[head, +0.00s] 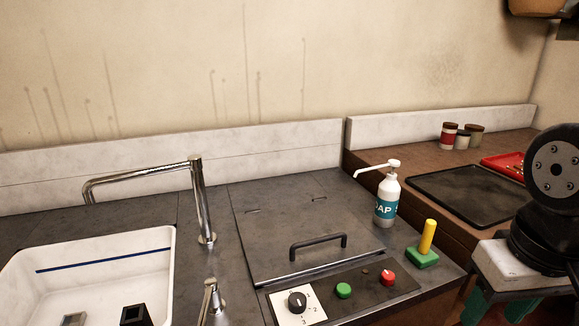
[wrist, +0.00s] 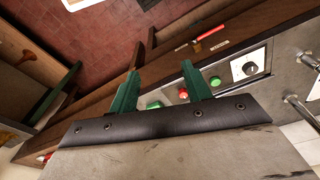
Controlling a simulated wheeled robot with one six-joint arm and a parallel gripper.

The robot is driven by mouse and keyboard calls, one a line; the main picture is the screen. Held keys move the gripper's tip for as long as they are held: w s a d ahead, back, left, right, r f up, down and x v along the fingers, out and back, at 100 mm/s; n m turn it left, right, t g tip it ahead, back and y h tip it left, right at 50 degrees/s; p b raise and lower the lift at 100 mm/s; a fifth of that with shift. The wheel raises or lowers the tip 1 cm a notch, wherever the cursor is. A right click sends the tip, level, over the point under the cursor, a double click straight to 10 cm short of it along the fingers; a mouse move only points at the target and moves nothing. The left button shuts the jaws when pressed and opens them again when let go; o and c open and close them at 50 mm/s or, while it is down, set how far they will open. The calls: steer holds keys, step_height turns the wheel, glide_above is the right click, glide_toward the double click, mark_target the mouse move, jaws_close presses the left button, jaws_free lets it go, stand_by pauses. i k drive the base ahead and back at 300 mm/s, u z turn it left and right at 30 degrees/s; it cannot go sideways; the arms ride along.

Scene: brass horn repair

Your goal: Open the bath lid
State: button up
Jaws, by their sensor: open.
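The bath lid (head: 275,225) is a flat dark grey panel in the counter, lying closed in the head view. Its black bar handle (head: 318,241) stands up near the front edge, and two small hinge-like marks show at the back. My gripper (head: 497,312) is at the lower right of the head view, right of the lid and well apart from it. Its green fingers also show in the wrist view (wrist: 160,70), spread apart with nothing between them. I cannot clearly make out the lid or handle in the wrist view.
A control panel (head: 375,296) with a dial, green button and red button lies in front of the lid. A soap bottle (head: 387,200) and a green block with a yellow peg (head: 424,250) stand to its right. A tap (head: 203,205) and white sink (head: 105,262) are left.

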mark_target(279, 244)
steer(key=k, duration=1.05)
steer(key=u, duration=0.8)
steer(key=i, duration=1.2)
steer(key=z, duration=0.8)
